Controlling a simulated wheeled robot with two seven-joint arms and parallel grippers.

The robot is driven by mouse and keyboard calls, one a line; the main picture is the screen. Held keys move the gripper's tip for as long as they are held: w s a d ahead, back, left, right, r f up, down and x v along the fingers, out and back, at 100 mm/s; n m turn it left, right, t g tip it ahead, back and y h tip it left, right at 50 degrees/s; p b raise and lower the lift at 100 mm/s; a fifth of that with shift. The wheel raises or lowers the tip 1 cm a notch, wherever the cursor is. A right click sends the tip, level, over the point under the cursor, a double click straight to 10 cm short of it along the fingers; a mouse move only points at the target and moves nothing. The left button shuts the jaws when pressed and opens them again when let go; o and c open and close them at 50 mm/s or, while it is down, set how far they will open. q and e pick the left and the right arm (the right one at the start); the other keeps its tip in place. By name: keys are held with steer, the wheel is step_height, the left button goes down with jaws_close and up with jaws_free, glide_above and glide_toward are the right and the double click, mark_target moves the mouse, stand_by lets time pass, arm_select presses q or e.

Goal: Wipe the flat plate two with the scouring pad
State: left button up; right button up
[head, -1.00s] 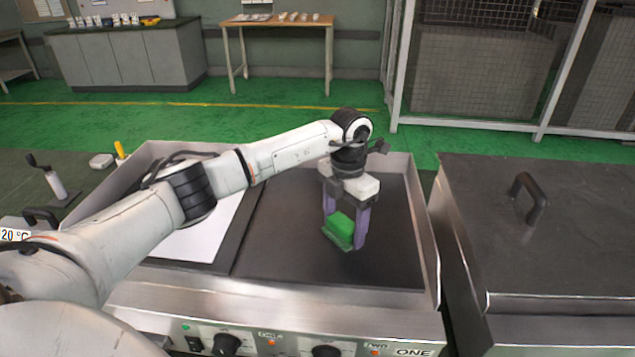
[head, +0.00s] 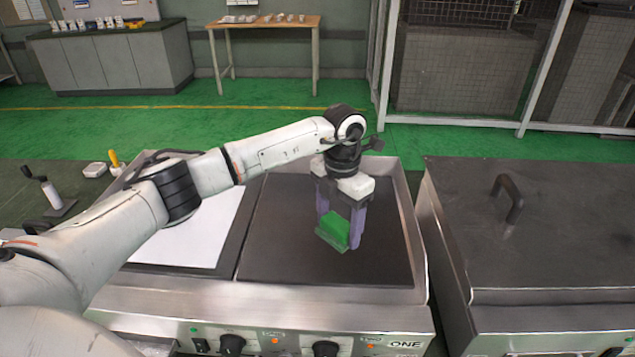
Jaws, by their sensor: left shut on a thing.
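The scouring pad (head: 334,233) is a green block, gripped between the purple fingers of my left gripper (head: 338,232). The gripper is shut on it and points down over the right-hand dark flat plate (head: 290,255) of the heating unit. The pad is tilted, with its lower edge at or close to the plate surface; I cannot tell if it touches. The left-hand plate lies under a white sheet (head: 205,235), partly hidden by my arm. My right gripper is not in view.
Raised metal walls edge the heating unit, and knobs (head: 325,348) line its front panel (head: 270,305). A second unit with a closed, handled lid (head: 540,230) stands at right.

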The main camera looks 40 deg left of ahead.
arm_select(q)
steer(key=shift+r+p, duration=0.75)
steer(key=shift+r, duration=0.65)
